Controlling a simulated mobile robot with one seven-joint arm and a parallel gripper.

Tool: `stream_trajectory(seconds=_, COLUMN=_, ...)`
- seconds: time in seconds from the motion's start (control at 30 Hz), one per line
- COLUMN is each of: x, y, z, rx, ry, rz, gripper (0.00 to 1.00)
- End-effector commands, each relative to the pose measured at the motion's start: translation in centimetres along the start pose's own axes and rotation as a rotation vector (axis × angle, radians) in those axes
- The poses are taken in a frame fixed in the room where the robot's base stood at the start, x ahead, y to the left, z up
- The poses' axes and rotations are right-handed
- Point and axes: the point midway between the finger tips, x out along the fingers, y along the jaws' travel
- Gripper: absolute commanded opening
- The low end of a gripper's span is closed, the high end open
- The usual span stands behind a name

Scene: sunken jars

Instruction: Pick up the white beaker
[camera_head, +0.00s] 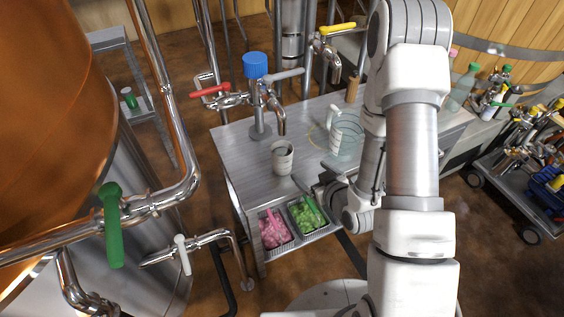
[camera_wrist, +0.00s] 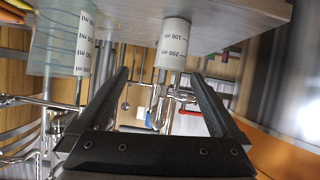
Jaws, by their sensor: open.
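The white beaker (camera_head: 282,158) stands upright on the metal table, with a dark interior. It also shows in the wrist view (camera_wrist: 173,45), which is upside down, with "100 ml" and "200 ml" marks on its side. My gripper (camera_wrist: 160,76) is open and empty, its two black fingers pointing toward the beaker. The beaker appears beyond the fingertips and roughly between them, apart from both. In the head view my gripper (camera_head: 318,187) is low near the table's front edge, right of the beaker, and partly hidden by my arm.
A larger clear graduated beaker (camera_head: 347,135) stands to the right on the metal table (camera_head: 238,150); it also shows in the wrist view (camera_wrist: 62,50). A tap with a blue cap (camera_head: 256,66) stands behind the white beaker.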

Motion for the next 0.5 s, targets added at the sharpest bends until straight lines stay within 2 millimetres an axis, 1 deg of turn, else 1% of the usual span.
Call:
stream_trajectory(seconds=0.03, x=0.2, y=-0.7, z=1.7, rx=0.016, ry=0.012, rz=-0.009, gripper=1.00)
stream_trajectory(seconds=0.2, x=-0.1, y=-2.0, z=3.9, rx=0.053, ry=0.079, rz=-0.025, gripper=1.00)
stream_trajectory(seconds=0.33, x=-0.3, y=-2.6, z=4.7, rx=0.072, ry=0.110, rz=-0.029, gripper=1.00)
stream_trajectory(seconds=0.5, x=-0.1, y=-2.8, z=5.0, rx=0.078, ry=0.128, rz=-0.030, gripper=1.00)
